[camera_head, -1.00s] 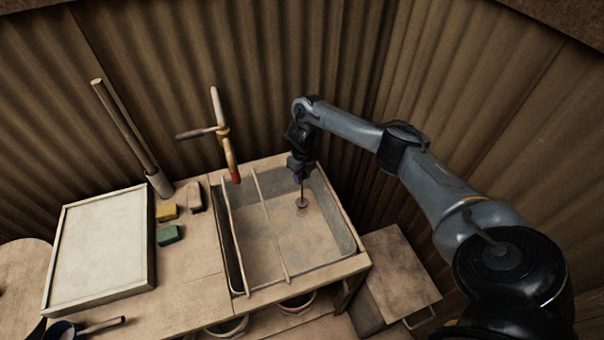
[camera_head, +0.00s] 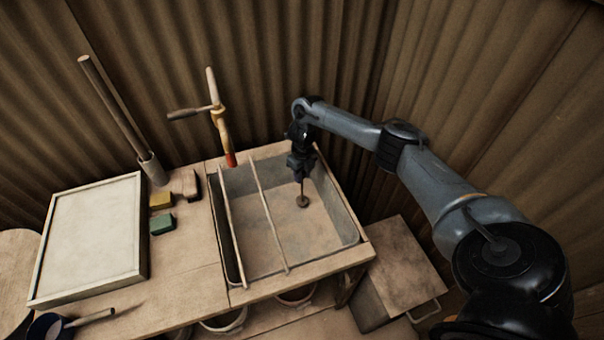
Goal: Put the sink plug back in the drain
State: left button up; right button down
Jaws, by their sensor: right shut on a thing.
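The sink plug (camera_head: 302,202) is a small dark disc on a thin upright stem. It shows at the back right of the sink, close over or on its floor; I cannot tell which. My right gripper (camera_head: 301,178) points down from above and is shut on the plug's stem. The sink (camera_head: 350,238) is a grey rectangular basin set in the wooden bench. The drain is not visible; the plug may hide it. My left gripper is not in view.
Two thin rods (camera_head: 268,215) cross the sink's left half. A tap-like post with a red tip (camera_head: 231,159) stands behind it. A framed board (camera_head: 90,240), small blocks (camera_head: 162,223) and a bowl (camera_head: 48,327) lie left. A box (camera_head: 395,265) stands right.

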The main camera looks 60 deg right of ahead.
jog(key=shift+f+b, duration=0.35)
dwell(0.4)
jog(key=c, duration=0.8)
grip_release()
jog(key=shift+o, duration=0.2)
